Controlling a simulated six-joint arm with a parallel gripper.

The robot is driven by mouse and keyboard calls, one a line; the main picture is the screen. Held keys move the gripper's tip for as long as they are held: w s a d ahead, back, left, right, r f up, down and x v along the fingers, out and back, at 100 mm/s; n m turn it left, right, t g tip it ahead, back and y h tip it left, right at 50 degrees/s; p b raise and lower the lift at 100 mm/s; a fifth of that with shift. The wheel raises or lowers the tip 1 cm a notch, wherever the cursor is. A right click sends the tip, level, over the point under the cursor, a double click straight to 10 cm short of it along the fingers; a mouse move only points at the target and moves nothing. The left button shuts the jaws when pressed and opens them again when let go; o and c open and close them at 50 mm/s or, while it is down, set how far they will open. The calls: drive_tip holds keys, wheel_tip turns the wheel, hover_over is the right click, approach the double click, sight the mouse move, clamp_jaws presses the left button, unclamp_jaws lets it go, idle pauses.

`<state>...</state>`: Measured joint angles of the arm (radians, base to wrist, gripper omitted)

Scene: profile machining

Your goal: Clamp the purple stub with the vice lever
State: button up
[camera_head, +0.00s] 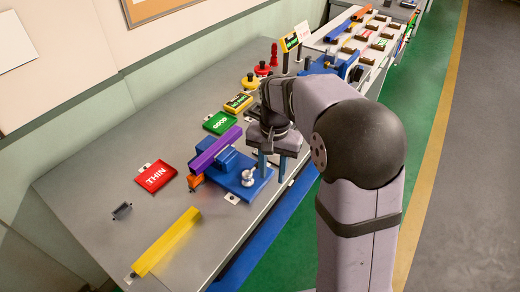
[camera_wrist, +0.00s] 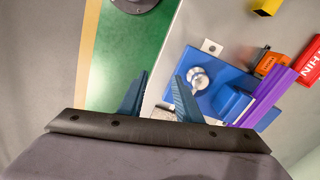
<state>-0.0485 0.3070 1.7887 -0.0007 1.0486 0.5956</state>
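The purple stub (camera_head: 215,149) lies lengthwise along the jaw side of the blue vice (camera_head: 232,172). In the wrist view the purple stub (camera_wrist: 266,96) runs beside the raised blue jaw block of the vice (camera_wrist: 212,100); I cannot tell whether the jaws touch it. The vice lever (camera_head: 248,178) is a pale metal piece on the near right part of the vice. The lever (camera_wrist: 198,78) also shows just right of my fingers in the wrist view. My gripper (camera_wrist: 160,76) is open and empty. In the head view my gripper (camera_head: 272,175) hangs fingers down, right of the lever and apart from it.
An orange piece (camera_head: 195,182) sits at the stub's near end. A red THIN plate (camera_head: 156,176), a green GOOD plate (camera_head: 219,122) and a yellow bar (camera_head: 166,242) lie on the grey bench (camera_head: 100,205). Red and yellow knobs stand farther back. The bench edge runs close to the vice.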

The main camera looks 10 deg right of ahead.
sight(256, 170)
drive_tip(key=w+r+m, duration=0.1)
drive_tip(key=w, duration=0.1)
drive_tip(key=w+a+r+m+p, duration=0.1)
drive_tip(key=w+r, duration=0.1)
drive_tip(key=w, duration=0.1)
drive_tip(key=w+a+r+m+p, duration=0.1)
drive_tip(key=w, duration=0.2)
drive_tip(key=shift+w+r+m, duration=0.15)
drive_tip(key=shift+w+m, duration=0.05)
drive_tip(key=shift+m, duration=0.2)
drive_tip(key=shift+d+f+p, duration=0.1)
drive_tip(key=shift+f+p, duration=1.05)
drive_tip(key=shift+f, duration=2.5)
drive_tip(key=shift+c, duration=0.7)
clamp_jaws()
